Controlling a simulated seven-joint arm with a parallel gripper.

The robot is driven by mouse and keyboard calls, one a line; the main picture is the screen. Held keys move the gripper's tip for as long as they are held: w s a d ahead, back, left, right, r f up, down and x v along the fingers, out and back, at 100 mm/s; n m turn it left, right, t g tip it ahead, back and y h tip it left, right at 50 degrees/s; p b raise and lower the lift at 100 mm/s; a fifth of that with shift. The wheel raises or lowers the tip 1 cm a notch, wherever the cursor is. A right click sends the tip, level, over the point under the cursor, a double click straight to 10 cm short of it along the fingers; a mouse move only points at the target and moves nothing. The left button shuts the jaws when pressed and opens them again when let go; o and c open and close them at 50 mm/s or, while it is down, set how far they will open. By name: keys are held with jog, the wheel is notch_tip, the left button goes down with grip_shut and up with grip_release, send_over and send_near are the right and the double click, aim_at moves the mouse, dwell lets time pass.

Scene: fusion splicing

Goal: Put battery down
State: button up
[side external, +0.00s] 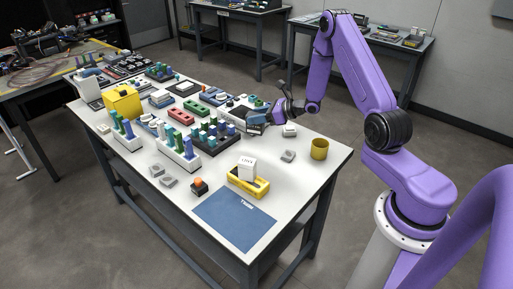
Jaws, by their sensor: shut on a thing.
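My gripper (268,113) is over the right part of the white table (318,190), near its back edge. It is shut on a small dark blue-grey block, the battery (256,119), at its fingertips. The view is too small to show the battery's details or whether it touches the table.
Racks of green and blue pieces (182,150) crowd the left and middle. A white block (247,168) sits on a yellow holder (262,188). A yellow cup (319,149) stands right, and a blue mat (234,222) lies in front. The right corner is mostly clear.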

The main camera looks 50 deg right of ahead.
aim_at(258, 134)
jog(key=shift+f, duration=3.95)
jog(key=shift+f, duration=0.1)
jog(key=o, duration=1.3)
